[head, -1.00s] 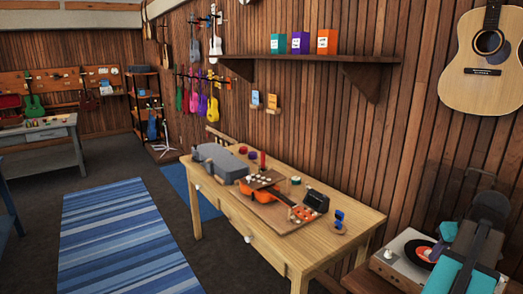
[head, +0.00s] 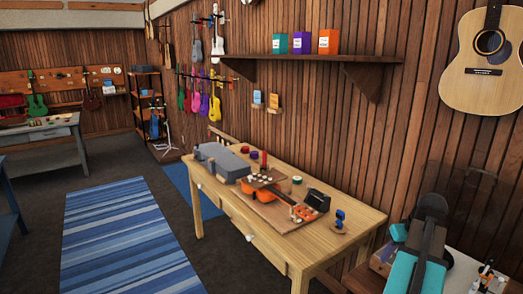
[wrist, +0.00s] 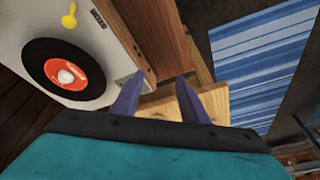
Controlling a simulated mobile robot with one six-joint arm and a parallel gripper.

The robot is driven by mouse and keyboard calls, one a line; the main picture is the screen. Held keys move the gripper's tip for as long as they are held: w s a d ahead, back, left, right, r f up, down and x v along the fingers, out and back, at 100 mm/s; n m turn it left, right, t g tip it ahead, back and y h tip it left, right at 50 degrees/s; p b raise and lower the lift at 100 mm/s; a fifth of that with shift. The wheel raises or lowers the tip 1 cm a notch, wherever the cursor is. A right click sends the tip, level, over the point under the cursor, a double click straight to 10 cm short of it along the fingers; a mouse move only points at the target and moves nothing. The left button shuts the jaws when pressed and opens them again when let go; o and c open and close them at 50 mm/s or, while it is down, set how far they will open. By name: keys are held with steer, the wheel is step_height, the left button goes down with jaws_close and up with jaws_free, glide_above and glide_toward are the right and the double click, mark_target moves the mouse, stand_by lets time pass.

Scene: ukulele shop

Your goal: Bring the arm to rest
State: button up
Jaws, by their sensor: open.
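My arm, dark grey and teal, shows at the lower right of the head view (head: 418,262), over the cabinet with the record player. In the wrist view, my gripper (wrist: 157,98) shows two dark purple-grey fingers with a clear gap between them. Nothing is between the fingers. Behind them lie a wooden edge and a corner of light wood. The record player (wrist: 97,42), a pale box with a black record (wrist: 45,80) and red label, is to the left of the fingers in the wrist view. My arm hides most of it in the head view.
A wooden table (head: 243,217) stands left of my arm, holding an orange ukulele (head: 268,195), a grey case (head: 222,161) and small items. A guitar (head: 490,62) and a shelf (head: 300,60) are on the wall. The floor by the blue striped rug (head: 127,235) is free.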

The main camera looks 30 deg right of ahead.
steer(key=w+a+f+n+g+y, duration=0.1)
steer(key=w+a+f+n, duration=0.1)
steer(key=w+a+f, duration=0.6)
steer(key=w+a+f+n+g+y, duration=0.2)
steer(key=w+a+f, duration=0.1)
steer(key=a+f, duration=0.9)
steer(key=w+a+f+n+g+y, duration=0.15)
steer(key=w+a+f, duration=0.5)
steer(key=a, duration=0.65)
steer(key=s+a+f+n+g, duration=0.15)
steer(key=s+a+f, duration=0.25)
steer(key=a+f, duration=0.4)
steer(key=s+a+f+n+g, duration=0.15)
steer(key=s+a+f, duration=0.35)
steer(key=a, duration=0.6)
steer(key=s+a+f+m+g+h, duration=0.1)
steer(key=s+a+f, duration=0.1)
steer(key=s+f, duration=0.2)
steer(key=s+a+f+m+g+h, duration=0.1)
steer(key=s+a+f+h, duration=0.1)
steer(key=s+f, duration=0.3)
steer(key=shift+s+a, duration=0.45)
steer(key=shift+s, duration=1.55)
